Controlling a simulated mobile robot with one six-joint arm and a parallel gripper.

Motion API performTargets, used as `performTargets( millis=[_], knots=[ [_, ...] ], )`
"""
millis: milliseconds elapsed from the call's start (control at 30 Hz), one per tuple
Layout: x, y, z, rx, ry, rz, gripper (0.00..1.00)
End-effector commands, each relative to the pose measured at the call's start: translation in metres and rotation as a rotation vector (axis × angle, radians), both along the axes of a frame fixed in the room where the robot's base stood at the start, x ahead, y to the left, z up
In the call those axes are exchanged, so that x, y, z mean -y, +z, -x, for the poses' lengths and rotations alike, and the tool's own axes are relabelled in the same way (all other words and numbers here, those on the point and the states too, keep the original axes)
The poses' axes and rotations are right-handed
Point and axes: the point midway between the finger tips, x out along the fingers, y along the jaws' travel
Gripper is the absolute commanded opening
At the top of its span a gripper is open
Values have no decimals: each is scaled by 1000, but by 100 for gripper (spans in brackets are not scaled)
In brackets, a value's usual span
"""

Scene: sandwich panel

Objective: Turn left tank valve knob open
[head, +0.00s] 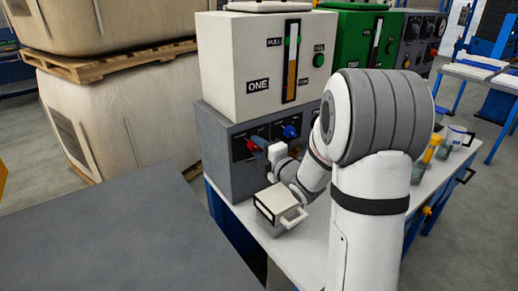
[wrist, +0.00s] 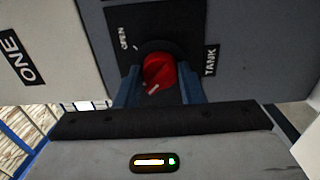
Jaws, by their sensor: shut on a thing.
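The red tank valve knob (wrist: 158,70) sits on a black plate on the grey panel (head: 215,150). "OPEN" is printed at the plate's upper left and "TANK" at its right. A white line on the knob's lower part slants toward the lower left; a separate white mark shows on the plate at its upper left. My gripper (wrist: 158,88) is shut on the knob, with a blue finger at each side. In the head view the knob (head: 252,147) is partly hidden by my gripper (head: 257,145). The white tank labelled ONE (head: 262,105) stands above the panel.
A blue knob (head: 290,131) is right of the red one. A small pale box with a handle (head: 283,204) sits below my wrist on the white bench (head: 310,245). A green tank (head: 345,50) stands to the right. Bottles (head: 440,148) stand at the bench's right.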

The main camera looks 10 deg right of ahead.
Motion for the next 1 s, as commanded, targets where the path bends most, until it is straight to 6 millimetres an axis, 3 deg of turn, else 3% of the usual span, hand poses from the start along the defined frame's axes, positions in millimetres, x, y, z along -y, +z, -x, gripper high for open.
performTargets(
  millis=[367,1000],
  knots=[
    [1,-2,0,-33,-1,-81,12],
    [2,-2,0,-252,-3,-598,12]
  ],
)
